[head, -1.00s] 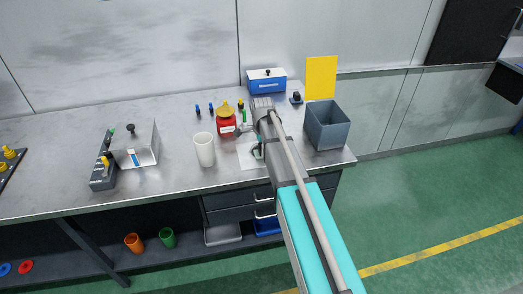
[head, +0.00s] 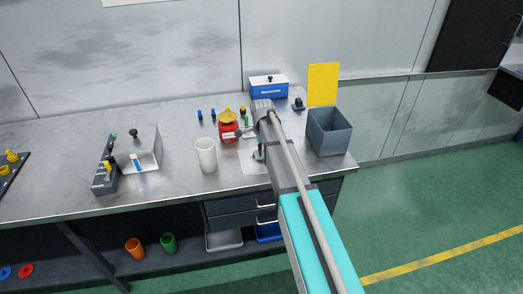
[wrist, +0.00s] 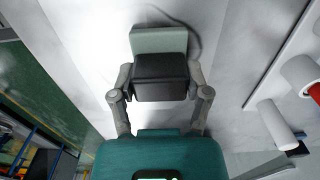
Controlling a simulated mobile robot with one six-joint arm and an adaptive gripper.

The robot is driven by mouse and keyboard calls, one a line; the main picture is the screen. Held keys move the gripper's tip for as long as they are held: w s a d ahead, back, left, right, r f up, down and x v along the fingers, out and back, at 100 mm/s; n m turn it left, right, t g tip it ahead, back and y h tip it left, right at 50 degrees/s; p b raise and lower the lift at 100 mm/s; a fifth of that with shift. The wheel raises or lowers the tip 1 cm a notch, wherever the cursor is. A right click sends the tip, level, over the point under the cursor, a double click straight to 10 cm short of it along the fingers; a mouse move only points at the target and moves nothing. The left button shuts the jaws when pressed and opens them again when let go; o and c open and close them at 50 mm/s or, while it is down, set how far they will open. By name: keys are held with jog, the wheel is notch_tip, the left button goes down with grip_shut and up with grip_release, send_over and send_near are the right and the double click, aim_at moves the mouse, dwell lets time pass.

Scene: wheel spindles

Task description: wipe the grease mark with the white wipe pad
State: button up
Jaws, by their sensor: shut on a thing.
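My gripper (wrist: 160,92) is shut on a black block-shaped grip with a pale, grey-green looking slab beyond it, which I take to be the white wipe pad (wrist: 160,40). The pad is low over or on a pale surface; I cannot tell whether it touches. In the head view my arm hides most of the gripper (head: 259,152), which is over a whitish sheet (head: 252,170) near the front of the bench. A thin dark curved line shows just beyond the pad in the wrist view; I cannot tell whether it is shadow or the grease mark.
A white cup (head: 206,156) and a red container with yellow top (head: 228,131) stand left of my gripper. A grey open bin (head: 329,131) stands to its right, a blue box (head: 268,87) behind. A metal box (head: 138,150) is farther left on the bench (head: 60,150).

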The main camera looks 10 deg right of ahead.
jog(key=shift+w, duration=2.1)
jog(key=shift+d, duration=0.1)
jog(key=shift+d, duration=0.65)
jog(key=shift+s, duration=0.15)
jog(key=shift+s+f, duration=0.1)
jog(key=shift+s, duration=1.9)
jog(key=shift+s, duration=0.15)
jog(key=shift+s, duration=1.75)
jog(key=shift+s, duration=0.1)
